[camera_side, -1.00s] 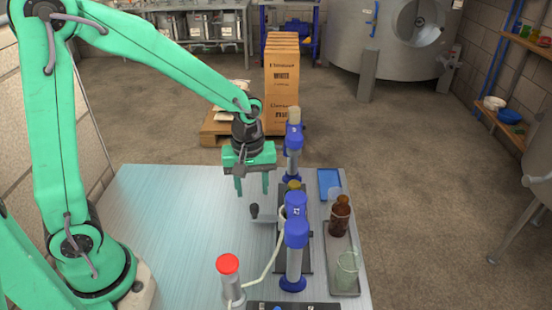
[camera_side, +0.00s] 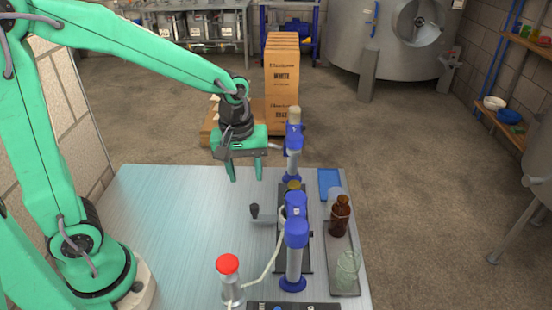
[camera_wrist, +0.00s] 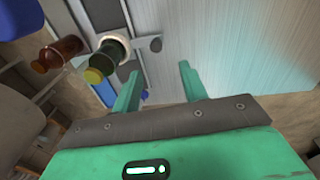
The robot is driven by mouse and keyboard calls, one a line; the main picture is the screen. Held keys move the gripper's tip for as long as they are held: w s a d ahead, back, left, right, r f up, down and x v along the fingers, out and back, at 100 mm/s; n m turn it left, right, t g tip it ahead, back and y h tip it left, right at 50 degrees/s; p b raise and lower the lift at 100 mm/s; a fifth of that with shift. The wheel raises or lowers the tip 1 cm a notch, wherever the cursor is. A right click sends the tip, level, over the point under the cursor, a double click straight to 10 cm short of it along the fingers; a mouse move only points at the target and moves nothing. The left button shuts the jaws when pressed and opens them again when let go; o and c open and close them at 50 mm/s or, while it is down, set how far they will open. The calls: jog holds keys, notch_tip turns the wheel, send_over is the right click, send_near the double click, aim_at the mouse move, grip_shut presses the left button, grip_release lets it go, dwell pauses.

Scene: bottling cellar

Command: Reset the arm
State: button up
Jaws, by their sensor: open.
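My gripper (camera_side: 246,172) hangs above the back part of the metal table (camera_side: 180,215) in the side view. Its two green fingers are apart with nothing between them. In the wrist view my gripper (camera_wrist: 158,80) also shows open and empty, with the bare table top beyond the fingers. The blue and grey bottling device (camera_side: 294,232) stands to the right of my gripper and apart from it. A dark green bottle with a yellow top (camera_wrist: 108,57) shows left of the fingers in the wrist view.
A brown bottle (camera_side: 340,217) and a clear glass beaker (camera_side: 347,268) stand on a grey tray (camera_side: 343,290) at the right. A blue tray (camera_side: 329,183) lies behind them. The table's left side is clear.

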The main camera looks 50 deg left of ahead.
jog(key=s+a+r+m+t, duration=0.3)
jog(key=s+r+m+t, duration=0.1)
jog(key=s+r+m, duration=0.5)
jog(key=shift+s+a+r+m+t, duration=0.3)
jog(key=shift+s+r, duration=0.25)
jog(key=shift+s, duration=0.75)
dwell(0.9)
jog(key=o, duration=0.7)
jog(key=shift+w+r, duration=0.1)
jog(key=o, duration=0.6)
jog(key=shift+w+d+r, duration=0.15)
jog(key=shift+w+r, duration=0.05)
jog(key=shift+w, duration=0.15)
jog(key=shift+c, duration=0.2)
jog(key=w+d+n+g, duration=0.2)
jog(key=w+d+n, duration=0.2)
jog(key=w, duration=0.5)
jog(key=w+d+n+g, duration=0.3)
jog(key=w+d+n, duration=0.2)
jog(key=w+d, duration=0.2)
jog(key=w, duration=0.2)
jog(key=shift+w+g, duration=0.3)
